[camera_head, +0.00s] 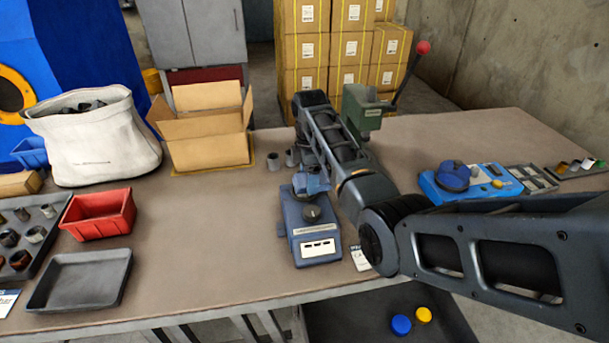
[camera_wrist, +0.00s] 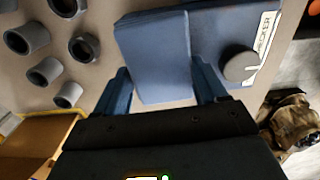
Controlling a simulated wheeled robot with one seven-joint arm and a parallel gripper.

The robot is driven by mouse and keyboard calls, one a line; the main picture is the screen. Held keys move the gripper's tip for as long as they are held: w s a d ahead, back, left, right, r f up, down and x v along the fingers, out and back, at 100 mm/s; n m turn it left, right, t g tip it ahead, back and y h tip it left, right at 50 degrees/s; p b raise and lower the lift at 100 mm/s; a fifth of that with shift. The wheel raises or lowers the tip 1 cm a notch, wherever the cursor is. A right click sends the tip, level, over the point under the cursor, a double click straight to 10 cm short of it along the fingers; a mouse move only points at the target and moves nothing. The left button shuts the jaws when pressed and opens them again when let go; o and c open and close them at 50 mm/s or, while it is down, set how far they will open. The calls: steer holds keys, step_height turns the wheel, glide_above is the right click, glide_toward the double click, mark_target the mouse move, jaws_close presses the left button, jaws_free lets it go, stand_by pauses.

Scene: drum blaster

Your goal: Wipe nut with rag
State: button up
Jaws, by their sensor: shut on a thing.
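My gripper (camera_wrist: 162,88) is shut on a flat blue piece (camera_wrist: 155,55), which looks like a folded rag, in the wrist view. Its fingers lie at the two sides of the piece. In the head view my gripper (camera_head: 312,182) is low over the back of a blue checker device (camera_head: 318,250). Several grey hollow round parts (camera_wrist: 46,72) stand beside the gripper in the wrist view, and some show behind it in the head view (camera_head: 273,161). I cannot tell which is the nut. Whether the blue piece touches the checker is unclear.
An open cardboard box (camera_head: 210,150) and a white bag (camera_head: 95,150) stand at the back left. A red bin (camera_head: 100,226) and grey tray (camera_head: 80,280) are at the left. A green press (camera_head: 362,110) stands behind my arm. The table left of the checker is clear.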

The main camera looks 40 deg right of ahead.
stand_by(0.3)
steer(key=shift+w+a, duration=0.6)
steer(key=shift+a, duration=0.35)
steer(key=shift+w+a, duration=0.6)
steer(key=shift+a, duration=0.3)
steer(key=shift+s+d+r+p, duration=0.1)
steer(key=shift+s+d+p, duration=0.5)
steer(key=shift+d, duration=0.35)
steer(key=shift+s+d, duration=0.6)
steer(key=shift+d, duration=0.3)
